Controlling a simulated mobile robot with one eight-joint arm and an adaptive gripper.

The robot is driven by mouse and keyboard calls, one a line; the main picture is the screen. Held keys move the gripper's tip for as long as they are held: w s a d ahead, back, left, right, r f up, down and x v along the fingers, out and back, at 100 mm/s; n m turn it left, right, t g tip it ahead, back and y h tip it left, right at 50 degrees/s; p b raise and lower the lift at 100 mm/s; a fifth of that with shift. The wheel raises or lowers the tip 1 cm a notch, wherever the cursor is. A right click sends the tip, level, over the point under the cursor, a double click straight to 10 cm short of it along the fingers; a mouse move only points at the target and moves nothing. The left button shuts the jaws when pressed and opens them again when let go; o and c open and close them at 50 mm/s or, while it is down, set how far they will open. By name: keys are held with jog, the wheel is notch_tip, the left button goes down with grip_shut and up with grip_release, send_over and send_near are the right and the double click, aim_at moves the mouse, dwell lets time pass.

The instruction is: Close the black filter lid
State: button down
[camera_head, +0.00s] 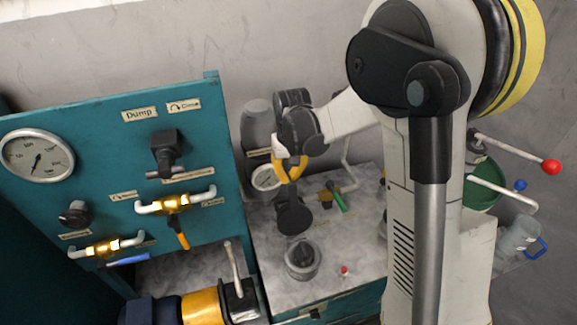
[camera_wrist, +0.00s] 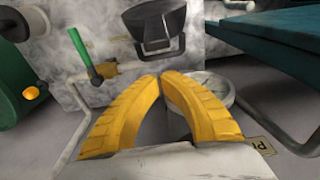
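The black filter lid (camera_head: 293,218) stands raised at the back of a grey round filter housing (camera_head: 302,260) on the grey worktop, and the housing's dark top looks uncovered. In the wrist view the black lid (camera_wrist: 157,20) with its loop-shaped handle is at the top middle, beyond my fingertips. My gripper (camera_head: 290,172) has yellow fingers and hangs above and behind the lid. In the wrist view the fingertips (camera_wrist: 160,76) meet, with nothing seen between them. The gripper appears apart from the lid.
A white-rimmed round container (camera_head: 265,180) stands behind the lid, close to my gripper. The teal panel (camera_head: 110,180) with gauge and yellow valves bounds the left. A small red knob (camera_head: 344,270) sits right of the housing.

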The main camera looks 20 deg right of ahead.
jog(key=shift+s+r, duration=0.3)
jog(key=shift+s, duration=0.55)
jog(key=shift+s+r, duration=0.25)
jog(key=shift+s, duration=0.55)
jog(key=shift+s, duration=0.1)
